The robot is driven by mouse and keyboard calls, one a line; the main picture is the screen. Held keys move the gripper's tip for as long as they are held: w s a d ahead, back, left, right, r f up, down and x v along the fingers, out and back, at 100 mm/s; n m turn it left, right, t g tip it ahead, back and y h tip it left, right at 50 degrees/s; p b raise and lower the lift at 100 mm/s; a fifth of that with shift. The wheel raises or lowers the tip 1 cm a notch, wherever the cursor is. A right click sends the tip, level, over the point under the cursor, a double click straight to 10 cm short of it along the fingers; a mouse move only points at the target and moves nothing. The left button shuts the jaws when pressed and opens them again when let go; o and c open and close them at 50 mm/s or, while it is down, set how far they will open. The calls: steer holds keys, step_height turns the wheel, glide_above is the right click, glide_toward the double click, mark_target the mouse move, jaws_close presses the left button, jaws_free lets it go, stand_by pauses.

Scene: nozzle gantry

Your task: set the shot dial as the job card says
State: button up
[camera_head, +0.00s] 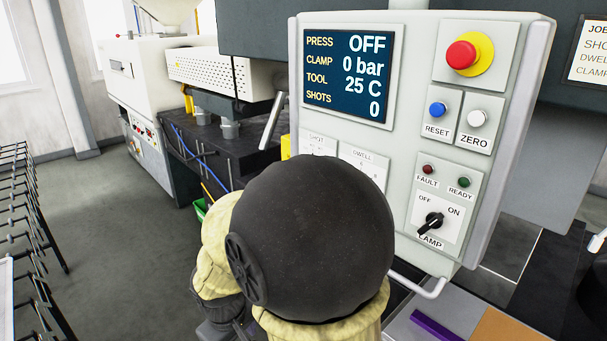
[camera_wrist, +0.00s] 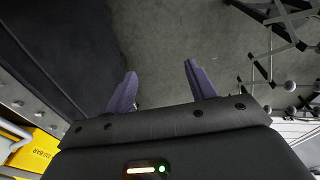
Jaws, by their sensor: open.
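The white control panel (camera_head: 405,110) fills the middle right of the head view. Only the top of the SHOT dial's plate (camera_head: 317,140) shows, left of the DWELL plate (camera_head: 363,160). My arm hides the SHOT dial's knob and most of its scale, so its setting cannot be read. My gripper (camera_wrist: 161,85) is open and empty in the wrist view, above grey floor. It is hidden in the head view.
The screen (camera_head: 347,75) reads press OFF, clamp 0 bar, tool 25 C, shots 0. A red stop button (camera_head: 462,55), reset and zero buttons and a clamp switch (camera_head: 431,222) are on the panel. A dark rack (camera_head: 25,200) stands left. Floor between rack and machine is clear.

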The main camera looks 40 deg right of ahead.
steer(key=w+d+r+n+g+h+b, duration=0.1)
steer(key=w+d+r+n+h+b, duration=0.15)
steer(key=w+d+h, duration=0.3)
steer(key=w+d+r+n+h+b, duration=0.1)
steer(key=w+d+r+n+h, duration=0.35)
steer(key=d, duration=0.25)
steer(key=w+r+h, duration=0.3)
steer(key=r, duration=0.3)
steer(key=w+d+r+h+b, duration=0.1)
steer(key=w+r+h, duration=0.2)
steer(key=r, duration=0.4)
steer(key=shift+w+r+n+h, duration=0.15)
steer(key=shift+w+n+h, duration=0.25)
steer(key=shift+w, duration=0.4)
steer(key=shift+d, duration=0.15)
steer(key=d+p, duration=0.4)
steer(key=d, duration=1.3)
steer(key=shift+w+d+p, duration=0.15)
steer(key=shift+w+p, duration=0.1)
steer(key=shift+p, duration=0.15)
